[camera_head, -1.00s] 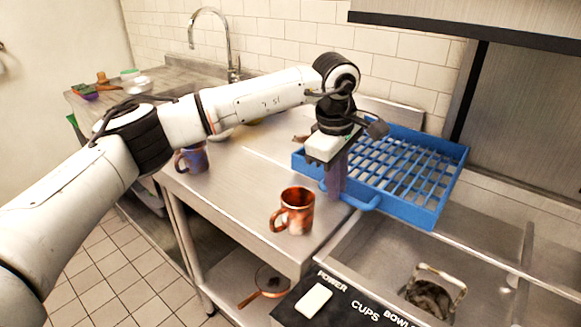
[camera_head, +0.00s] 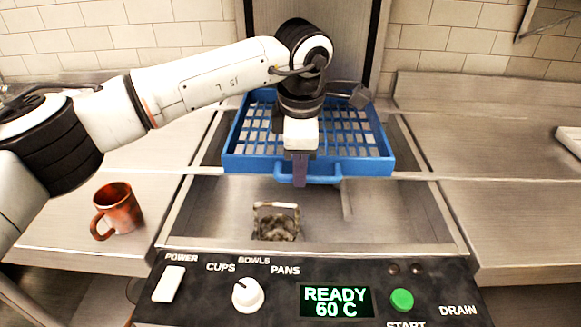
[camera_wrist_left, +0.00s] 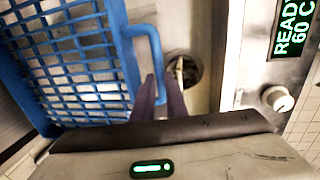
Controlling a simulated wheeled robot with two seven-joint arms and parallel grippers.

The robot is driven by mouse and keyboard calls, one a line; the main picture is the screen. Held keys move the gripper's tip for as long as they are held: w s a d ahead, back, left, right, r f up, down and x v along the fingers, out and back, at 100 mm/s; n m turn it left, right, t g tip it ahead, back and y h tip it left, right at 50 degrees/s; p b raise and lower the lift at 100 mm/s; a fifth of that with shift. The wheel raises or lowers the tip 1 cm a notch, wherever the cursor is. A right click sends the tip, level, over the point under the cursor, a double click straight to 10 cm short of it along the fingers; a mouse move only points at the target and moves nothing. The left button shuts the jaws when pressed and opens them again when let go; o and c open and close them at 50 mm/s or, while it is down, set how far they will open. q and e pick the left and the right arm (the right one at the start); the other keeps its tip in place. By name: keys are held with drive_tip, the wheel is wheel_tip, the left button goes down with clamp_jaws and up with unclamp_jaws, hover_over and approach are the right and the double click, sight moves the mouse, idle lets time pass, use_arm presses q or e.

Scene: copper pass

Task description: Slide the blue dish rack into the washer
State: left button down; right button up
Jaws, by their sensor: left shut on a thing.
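The blue dish rack (camera_head: 350,165) is over the rear part of the open washer basin (camera_head: 225,205), its grid level and empty. My left gripper (camera_head: 299,175) is shut on the handle at the rack's front side. In the left wrist view, the gripper's fingers (camera_wrist_left: 165,95) reach the blue handle (camera_wrist_left: 150,40), with the rack grid (camera_wrist_left: 75,60) on the left. My right gripper does not show.
The control panel (camera_head: 320,285) along the front has a knob (camera_head: 247,294), a green button (camera_head: 402,300) and a display reading READY 60 C. A copper mug (camera_head: 120,208) stands on the left counter. The right counter (camera_head: 480,150) is mostly clear.

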use_arm(q)
drive_tip(key=shift+s+d, duration=0.1)
drive_tip(key=shift+d, duration=0.3)
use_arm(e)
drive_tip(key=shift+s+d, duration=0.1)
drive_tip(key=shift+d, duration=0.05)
use_arm(q)
drive_tip(key=c, duration=1.8)
unclamp_jaws()
drive_tip(key=shift+o, duration=0.2)
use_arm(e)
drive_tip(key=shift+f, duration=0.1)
use_arm(q)
drive_tip(key=shift+a, duration=0.15)
